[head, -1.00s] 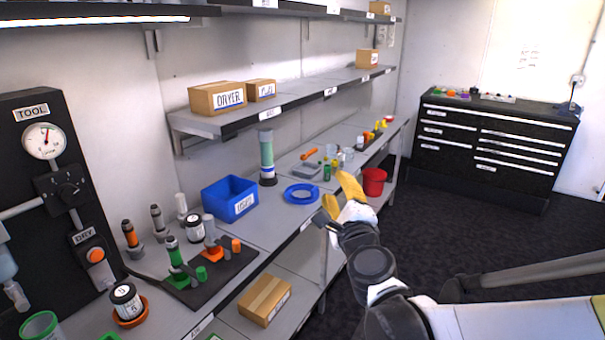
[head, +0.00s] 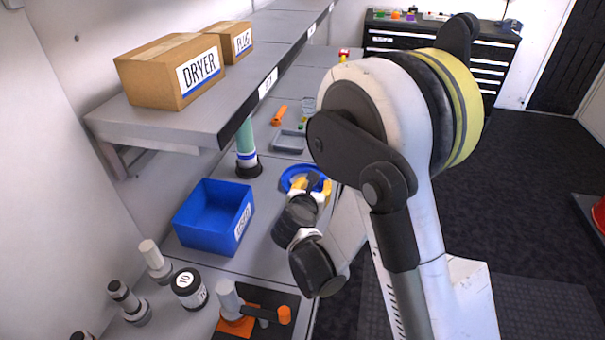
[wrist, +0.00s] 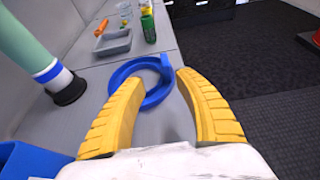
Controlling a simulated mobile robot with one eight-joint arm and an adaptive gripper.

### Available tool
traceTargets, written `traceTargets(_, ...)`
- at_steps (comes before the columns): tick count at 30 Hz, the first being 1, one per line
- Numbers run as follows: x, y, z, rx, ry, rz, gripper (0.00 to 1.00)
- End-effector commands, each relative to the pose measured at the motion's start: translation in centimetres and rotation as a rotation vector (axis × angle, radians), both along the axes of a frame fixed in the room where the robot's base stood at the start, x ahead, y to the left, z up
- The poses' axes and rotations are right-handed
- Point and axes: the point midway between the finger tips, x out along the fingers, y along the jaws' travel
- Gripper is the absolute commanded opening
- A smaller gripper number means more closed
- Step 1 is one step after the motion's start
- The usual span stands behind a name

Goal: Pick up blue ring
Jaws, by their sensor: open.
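The blue ring (head: 292,178) lies flat on the grey bench, partly hidden behind my gripper (head: 313,186) in the head view. In the wrist view the blue ring (wrist: 121,78) lies just ahead of and between the two yellow fingers of my gripper (wrist: 154,84). The fingers are apart with nothing held between them. The left finger overlaps the ring's near left part in the picture. I cannot tell whether either finger touches the ring.
A blue bin (head: 205,222) and a green-topped cylinder on a black base (head: 247,160) stand left of the ring. A grey tray (head: 288,141) lies beyond it. A shelf with a DRYER box (head: 170,75) overhangs the bench.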

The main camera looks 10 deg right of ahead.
Motion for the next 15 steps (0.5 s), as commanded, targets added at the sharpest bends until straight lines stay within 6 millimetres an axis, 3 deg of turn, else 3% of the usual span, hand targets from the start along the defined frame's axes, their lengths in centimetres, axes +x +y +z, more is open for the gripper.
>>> traceTargets(7, 3.4, -1.6, -1.7, -0.002, 0.000, -0.002, 0.40)
traceTargets(15, 5.5, -2.9, -2.5, -0.003, -0.001, -0.001, 0.40)
